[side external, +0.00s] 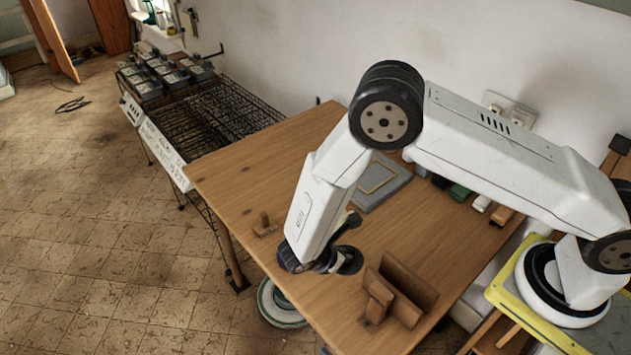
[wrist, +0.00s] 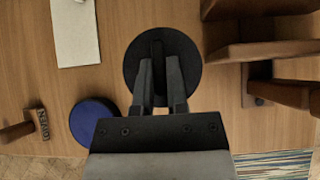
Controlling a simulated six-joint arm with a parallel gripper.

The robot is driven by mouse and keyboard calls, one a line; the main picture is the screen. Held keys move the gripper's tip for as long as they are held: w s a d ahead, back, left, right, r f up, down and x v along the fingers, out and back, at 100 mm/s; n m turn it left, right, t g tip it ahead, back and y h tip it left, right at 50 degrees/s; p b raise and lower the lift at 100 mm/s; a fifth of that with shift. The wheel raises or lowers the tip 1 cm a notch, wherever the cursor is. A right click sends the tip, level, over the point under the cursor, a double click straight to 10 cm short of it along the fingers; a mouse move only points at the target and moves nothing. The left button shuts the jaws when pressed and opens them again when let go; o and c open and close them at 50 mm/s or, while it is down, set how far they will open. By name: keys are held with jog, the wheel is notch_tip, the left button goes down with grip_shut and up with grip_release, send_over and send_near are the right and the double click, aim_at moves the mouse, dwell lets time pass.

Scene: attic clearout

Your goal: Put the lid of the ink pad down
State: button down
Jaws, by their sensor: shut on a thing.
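The lid (wrist: 187,48), a black disc with a raised grip bar across its middle, is in front of my gripper in the wrist view. My gripper (wrist: 160,68) is shut on the grip bar. The blue round ink pad (wrist: 88,122) lies on the table to the lower left of the lid, apart from it and uncovered. In the side view my gripper (side external: 328,262) is low over the table's front part, and a dark disc that looks like the lid (side external: 350,262) shows beside it. I cannot tell whether the lid touches the table.
A wooden-handled stamp (wrist: 28,130) stands left of the pad, near the edge. A white card (wrist: 76,32) lies at upper left. A wooden stand (side external: 402,292) is close right of my gripper. A grey tray (side external: 380,182) lies farther back. Bare wood lies between card and lid.

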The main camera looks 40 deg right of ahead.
jog(key=shift+f, duration=0.25)
jog(key=shift+f, duration=0.1)
jog(key=shift+f, duration=1.95)
jog(key=shift+f, duration=0.15)
jog(key=c, duration=0.7)
grip_release()
jog(key=shift+o, duration=0.2)
jog(key=v, duration=1.2)
